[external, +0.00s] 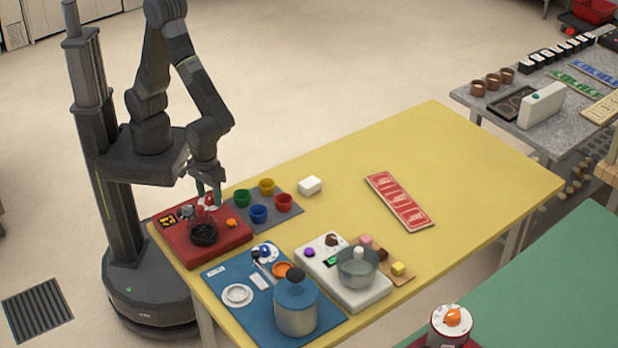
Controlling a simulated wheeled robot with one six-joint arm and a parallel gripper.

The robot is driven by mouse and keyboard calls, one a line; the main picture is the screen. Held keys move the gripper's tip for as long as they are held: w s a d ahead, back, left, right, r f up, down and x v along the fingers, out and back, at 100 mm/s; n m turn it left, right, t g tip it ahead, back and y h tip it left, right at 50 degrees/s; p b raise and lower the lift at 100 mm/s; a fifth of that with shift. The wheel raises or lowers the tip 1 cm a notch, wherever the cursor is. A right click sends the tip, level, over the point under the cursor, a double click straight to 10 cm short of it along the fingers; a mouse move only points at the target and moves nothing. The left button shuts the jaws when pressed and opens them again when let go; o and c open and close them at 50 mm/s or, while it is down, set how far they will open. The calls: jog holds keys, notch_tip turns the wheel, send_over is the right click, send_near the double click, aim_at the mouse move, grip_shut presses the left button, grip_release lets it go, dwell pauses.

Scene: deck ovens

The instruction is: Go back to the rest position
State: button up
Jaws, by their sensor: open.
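My gripper (208,192) is open, with its fingers pointing down just above the red box (228,243) at the left corner of the yellow table (480,170). The red box carries a dark round bowl (203,234), an orange knob (231,223) and a small red and white part right by the fingertips. I cannot tell whether the fingers touch that part. I see nothing held between the fingers. My arm reaches up and bends over the table's left end.
Near the gripper are green (243,198), yellow (267,186), blue (258,213) and red (283,202) cups on a grey mat. A lidded pot (296,308) stands on a blue mat (219,277). A glass bowl (357,268) sits on a white scale. The table's far right is clear.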

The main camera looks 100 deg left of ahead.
jog(key=n+p, duration=0.1)
jog(key=n, duration=0.3)
jog(key=shift+n, duration=0.3)
jog(key=shift+o, duration=0.5)
